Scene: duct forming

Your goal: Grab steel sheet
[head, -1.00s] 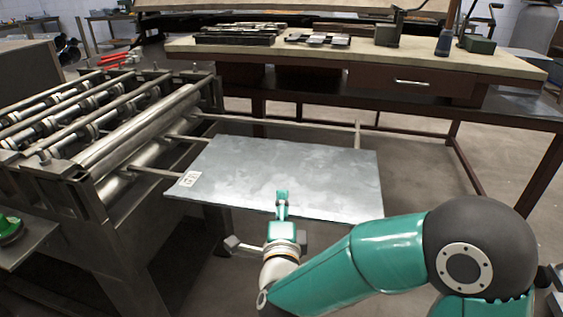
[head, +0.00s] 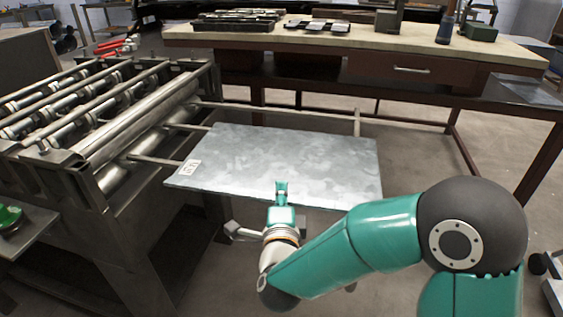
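The steel sheet (head: 285,157) is a flat grey rectangle with a small white label at its left corner. It lies level on the support bars that reach out from the roller machine. My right gripper (head: 281,187) is at the sheet's near edge, around the middle of that edge. Its fingertips overlap the edge in the picture. I cannot tell whether the fingers are closed on the sheet or only beside it. My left gripper is not in view.
The roller machine (head: 120,135) stands at the left with long metal rolls. A workbench (head: 400,57) with a drawer and several tools is behind the sheet. A green button (head: 8,217) is on a stand at the far left.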

